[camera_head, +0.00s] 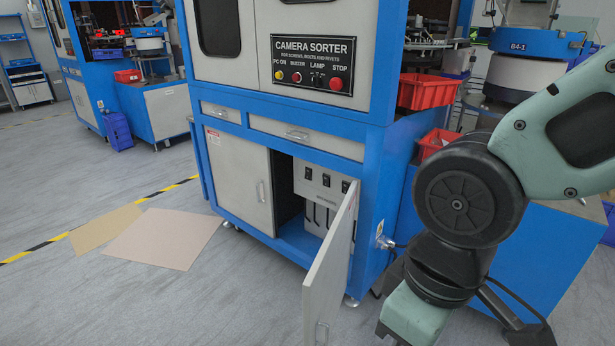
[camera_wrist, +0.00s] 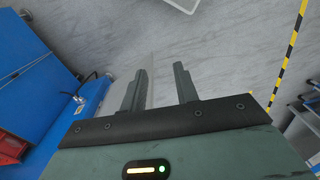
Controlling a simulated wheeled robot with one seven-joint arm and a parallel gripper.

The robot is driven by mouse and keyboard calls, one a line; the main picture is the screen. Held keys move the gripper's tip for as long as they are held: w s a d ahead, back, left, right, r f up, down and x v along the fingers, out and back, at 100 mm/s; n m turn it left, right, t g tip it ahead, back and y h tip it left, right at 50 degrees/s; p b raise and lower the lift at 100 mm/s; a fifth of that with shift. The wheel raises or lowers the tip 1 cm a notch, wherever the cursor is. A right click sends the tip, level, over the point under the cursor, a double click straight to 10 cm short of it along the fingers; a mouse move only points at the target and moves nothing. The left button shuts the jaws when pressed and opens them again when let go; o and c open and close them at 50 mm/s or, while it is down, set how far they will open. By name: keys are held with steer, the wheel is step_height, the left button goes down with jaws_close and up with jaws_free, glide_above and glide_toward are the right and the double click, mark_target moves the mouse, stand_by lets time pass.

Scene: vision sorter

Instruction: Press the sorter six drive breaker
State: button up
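The camera sorter (camera_head: 225,105) is a blue and grey cabinet in the middle of the head view. Its lower right door (camera_head: 328,268) stands open toward me. Inside is a grey electrical box (camera_head: 318,192) with a row of black breaker switches (camera_head: 326,180); the open door partly hides its right side. I cannot read any breaker labels. My gripper (camera_wrist: 162,70) is open and empty in the wrist view, its two fingers apart over the grey floor. In the head view my arm comes down right of the sorter, and the fingers are out of frame.
The lower left door (camera_head: 240,180) is closed. Red bins (camera_head: 428,92) sit at the sorter's right side. A cable and connector (camera_head: 386,242) stick out of its right wall near my arm. Flat brown sheets (camera_head: 165,238) lie on the floor at left; the floor in front is clear.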

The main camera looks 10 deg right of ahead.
steer(key=shift+r, duration=0.1)
steer(key=c, duration=0.5)
steer(key=shift+r+p, duration=0.35)
steer(key=shift+p, duration=0.1)
jaws_close()
step_height(320, 180, up, 11)
steer(key=p, duration=1.1)
steer(key=shift+r, duration=0.1)
